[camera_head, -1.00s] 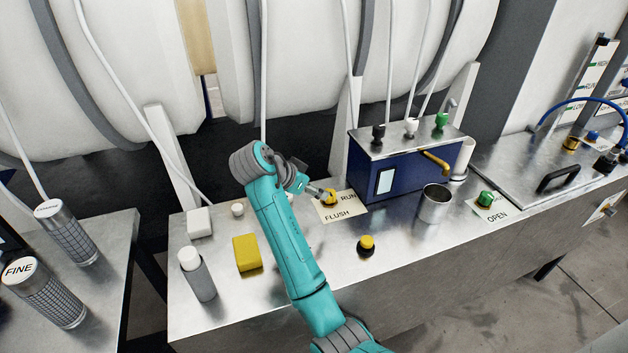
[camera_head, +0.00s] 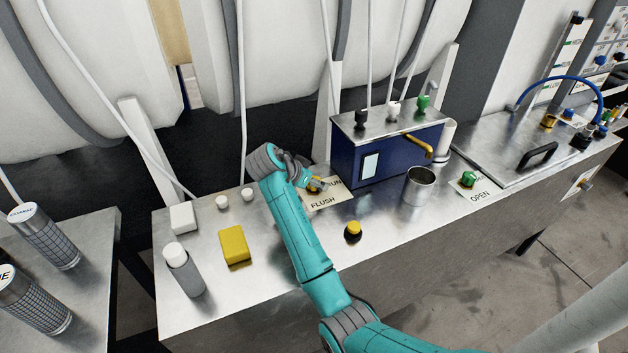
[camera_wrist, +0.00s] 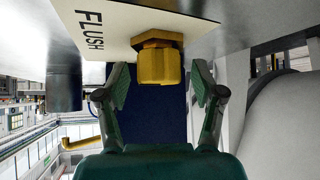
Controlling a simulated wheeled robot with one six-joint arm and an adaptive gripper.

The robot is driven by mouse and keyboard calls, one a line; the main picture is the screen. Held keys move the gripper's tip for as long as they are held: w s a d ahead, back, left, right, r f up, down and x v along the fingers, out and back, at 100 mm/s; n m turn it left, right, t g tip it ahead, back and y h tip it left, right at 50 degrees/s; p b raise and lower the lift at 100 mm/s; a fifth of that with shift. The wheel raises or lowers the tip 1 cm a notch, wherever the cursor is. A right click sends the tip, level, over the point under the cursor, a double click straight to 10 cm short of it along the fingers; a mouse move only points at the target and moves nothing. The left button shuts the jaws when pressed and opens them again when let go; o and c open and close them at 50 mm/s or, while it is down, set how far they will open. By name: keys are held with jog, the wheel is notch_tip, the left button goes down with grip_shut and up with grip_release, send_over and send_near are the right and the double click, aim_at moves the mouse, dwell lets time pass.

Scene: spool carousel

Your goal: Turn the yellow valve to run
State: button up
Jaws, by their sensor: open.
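The yellow valve (camera_head: 316,184) sits on a cream label plate (camera_head: 328,203) on the metal bench, beside the blue box. The plate reads FLUSH at its front, and RUN is partly covered behind the valve. In the wrist view the yellow valve (camera_wrist: 159,62) shows a faceted body, with the word FLUSH on the plate (camera_wrist: 110,25) to its left. My gripper (camera_wrist: 157,84) is open, with one finger on each side of the valve and gaps visible between fingers and valve. In the head view my gripper (camera_head: 305,182) is at the valve and partly hides it.
The blue box (camera_head: 385,150) with a brass spout stands close right of the valve, with a metal cup (camera_head: 418,186) in front. A yellow-topped button (camera_head: 353,231), a yellow block (camera_head: 235,246) and a grey bottle (camera_head: 184,270) stand on the bench. White drums hang behind.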

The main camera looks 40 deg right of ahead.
jog(key=shift+d, duration=0.1)
jog(key=c, duration=1.2)
jog(key=shift+o, duration=0.2)
jog(key=shift+n+t, duration=0.3)
jog(key=n+t+y, duration=0.1)
jog(key=n+t, duration=0.1)
jog(key=n, duration=0.1)
jog(key=shift+s+n+t, duration=0.1)
jog(key=shift+n+t, duration=0.2)
jog(key=n+t+y, duration=0.2)
jog(key=n, duration=0.2)
jog(key=shift+d+n+t, duration=0.1)
jog(key=shift+n+t, duration=0.2)
jog(key=shift+t, duration=0.1)
jog(key=n+y, duration=0.1)
jog(key=n, duration=0.1)
jog(key=n+t+y, duration=0.1)
jog(key=n+y, duration=0.1)
jog(key=shift+t, duration=0.3)
jog(key=shift+n+y, duration=2)
jog(key=shift+n, duration=0.5)
